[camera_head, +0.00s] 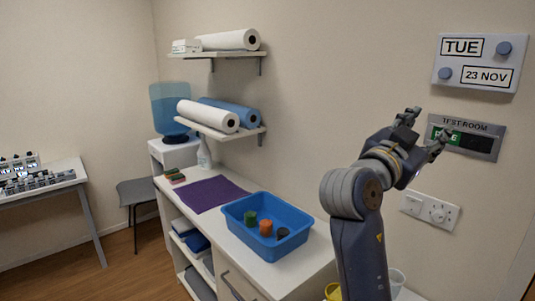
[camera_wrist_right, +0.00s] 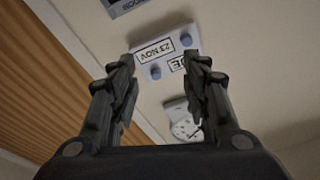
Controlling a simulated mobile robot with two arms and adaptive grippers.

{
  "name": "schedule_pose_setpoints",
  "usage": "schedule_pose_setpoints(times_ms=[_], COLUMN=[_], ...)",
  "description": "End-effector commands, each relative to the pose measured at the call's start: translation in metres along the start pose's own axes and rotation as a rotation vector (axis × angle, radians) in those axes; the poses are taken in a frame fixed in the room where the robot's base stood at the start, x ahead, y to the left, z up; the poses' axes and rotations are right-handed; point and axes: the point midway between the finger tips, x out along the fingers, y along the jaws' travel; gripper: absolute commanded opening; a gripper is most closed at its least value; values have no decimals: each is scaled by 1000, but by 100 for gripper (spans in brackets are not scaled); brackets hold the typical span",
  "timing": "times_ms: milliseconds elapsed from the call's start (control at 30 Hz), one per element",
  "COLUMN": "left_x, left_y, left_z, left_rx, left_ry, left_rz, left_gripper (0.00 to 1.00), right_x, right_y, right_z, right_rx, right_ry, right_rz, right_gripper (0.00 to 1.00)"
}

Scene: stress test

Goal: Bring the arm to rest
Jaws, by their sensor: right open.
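My right gripper (camera_head: 424,134) is raised in front of the wall at the right of the head view, close to the test room sign (camera_head: 482,144). Its two fingers are apart with nothing between them. In the right wrist view the open fingers of this gripper (camera_wrist_right: 158,75) frame the wall and the date panel (camera_wrist_right: 163,50). My right arm (camera_head: 358,225) comes up from the bottom of the head view and bends toward the wall. My left arm and gripper do not show.
A white counter (camera_head: 268,272) stands left of my arm, with a blue tray (camera_head: 236,208) holding several small pots and a purple mat (camera_head: 204,193). Shelves with rolls (camera_head: 209,115) hang above. A wall socket (camera_head: 430,209) is below the gripper. A chair (camera_head: 137,192) stands at the left.

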Motion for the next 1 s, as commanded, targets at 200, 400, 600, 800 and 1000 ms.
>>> schedule_pose_setpoints(times_ms=[200,400,600,800,1000], left_x=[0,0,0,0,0], left_y=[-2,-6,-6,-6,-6], left_z=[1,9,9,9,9], left_rx=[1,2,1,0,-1], left_ry=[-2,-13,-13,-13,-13], left_rz=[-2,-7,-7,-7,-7], left_gripper=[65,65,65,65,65], right_x=[-7,-44,-110,-197,-279], right_y=[26,80,150,228,290], right_z=[94,215,314,378,400], right_rx=[-133,-324,-515,-680,-791], right_ry=[-184,-454,-734,-1012,-1238], right_rz=[-47,-135,-255,-404,-554], right_gripper=[43,43,43,43,43])
